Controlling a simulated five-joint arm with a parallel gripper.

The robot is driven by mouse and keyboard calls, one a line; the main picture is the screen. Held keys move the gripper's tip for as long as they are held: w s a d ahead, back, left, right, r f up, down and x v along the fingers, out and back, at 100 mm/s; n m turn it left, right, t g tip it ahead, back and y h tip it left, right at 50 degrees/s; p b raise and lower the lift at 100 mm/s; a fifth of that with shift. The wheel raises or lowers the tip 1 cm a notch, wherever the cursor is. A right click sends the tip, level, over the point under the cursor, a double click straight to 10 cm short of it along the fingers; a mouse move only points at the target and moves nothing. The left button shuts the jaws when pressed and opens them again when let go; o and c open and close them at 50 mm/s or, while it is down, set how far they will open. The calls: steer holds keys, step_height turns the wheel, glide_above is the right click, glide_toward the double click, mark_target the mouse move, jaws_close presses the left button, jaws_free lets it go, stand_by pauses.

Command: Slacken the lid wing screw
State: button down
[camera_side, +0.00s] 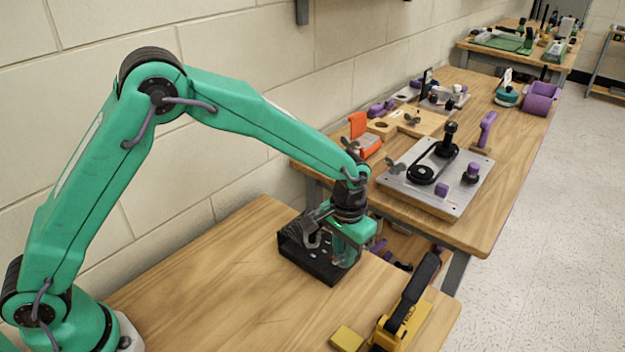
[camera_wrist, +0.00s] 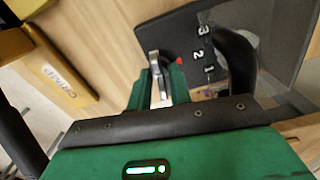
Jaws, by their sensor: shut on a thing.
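My gripper (camera_side: 346,256) points down at the right side of a low black box (camera_side: 308,268) on the near bench. In the wrist view its green fingers (camera_wrist: 160,84) are shut on a silver metal piece (camera_wrist: 154,64), which looks like the wing screw. The fingers hide its lower part. Beside it lies a dark lid plate (camera_wrist: 250,22) with white figures 3, 2 and 1, and a small red mark shows near the fingers. The screw's thread and seat are hidden.
A black curved part (camera_wrist: 236,62) rises close right of the fingers. A yellow tool with a black handle (camera_side: 408,303) and a yellow block (camera_side: 346,338) stand at the bench front. A second bench (camera_side: 455,230) holds a grey plate with parts. The near bench's left is clear.

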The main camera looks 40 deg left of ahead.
steer(key=shift+r+n, duration=0.1)
steer(key=shift+n, duration=1)
steer(key=c, duration=1.5)
jaws_free()
steer(key=shift+r, duration=3.4)
steer(key=shift+a+r, duration=0.1)
steer(key=shift+r, duration=0.05)
